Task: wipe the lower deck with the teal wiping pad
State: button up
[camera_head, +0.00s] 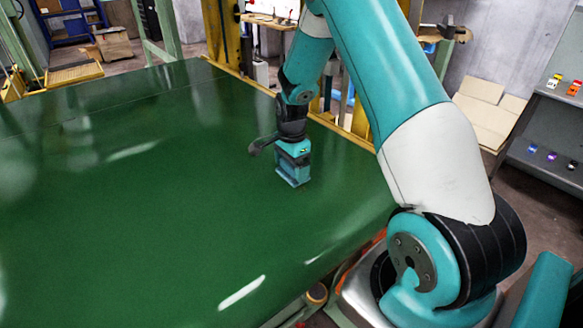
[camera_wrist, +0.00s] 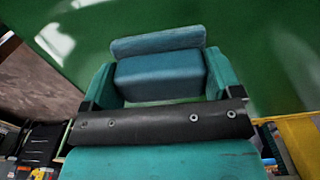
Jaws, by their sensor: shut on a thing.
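The lower deck (camera_head: 150,190) is a wide glossy green surface filling the left and middle of the head view. My gripper (camera_head: 293,172) points down over its right part, close to the right edge. In the wrist view my gripper (camera_wrist: 160,85) has its two teal fingers on either side of the teal wiping pad (camera_wrist: 160,72), shut on it. The pad is a blue-teal block with a wider strip along its far side. In the head view the pad (camera_head: 292,182) shows low between the fingers, at or just above the deck; contact cannot be told.
A yellow frame (camera_head: 345,135) runs along the deck's far right edge. A grey shelf (camera_head: 550,125) with small coloured items and cardboard boxes (camera_head: 490,110) stand off to the right. The deck left of my gripper is clear, with only bright reflections.

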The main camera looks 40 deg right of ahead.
jog(key=shift+r+p, duration=1.6)
jog(key=shift+r, duration=0.8)
jog(key=shift+f, duration=0.1)
